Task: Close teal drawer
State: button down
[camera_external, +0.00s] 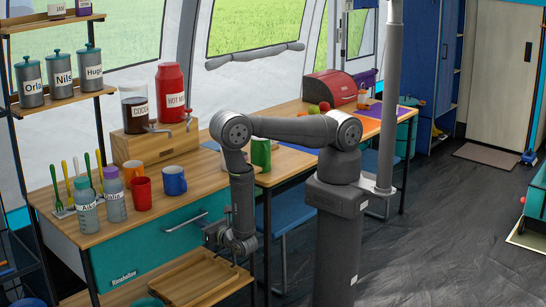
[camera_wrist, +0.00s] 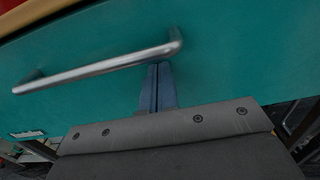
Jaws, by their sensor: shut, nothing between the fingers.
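The teal drawer (camera_external: 147,247) is under the wooden counter on the left, with a silver bar handle (camera_external: 185,229) on its front. In the wrist view the teal front (camera_wrist: 228,65) fills most of the picture, and the handle (camera_wrist: 105,66) runs across it at a slant. My gripper (camera_external: 236,255) is at the right part of the drawer front in the external view. In the wrist view my gripper's fingers (camera_wrist: 158,72) are shut and empty, with their tips just below the handle's right end. I cannot tell whether they touch the front.
Mugs, including a blue one (camera_external: 174,181), and labelled bottles (camera_external: 115,200) stand on the counter (camera_external: 160,208) above the drawer. A wooden tray (camera_external: 195,278) lies below the drawer front. A blue stool (camera_external: 285,222) stands under the table to the right.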

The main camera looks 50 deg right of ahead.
jog(key=shift+w+a+r, duration=0.1)
jog(key=shift+w+r, duration=0.05)
jog(key=shift+w, duration=0.25)
jog(key=shift+s, duration=0.15)
jog(key=s, duration=1.4)
jog(key=shift+s, duration=0.25)
jog(key=shift+w, duration=0.1)
jog(key=w, duration=1.3)
jog(key=shift+w, duration=0.15)
jog(key=s, duration=1.3)
jog(key=shift+s, duration=0.15)
jog(key=w, duration=1.3)
jog(key=shift+w, duration=0.15)
dwell(2.0)
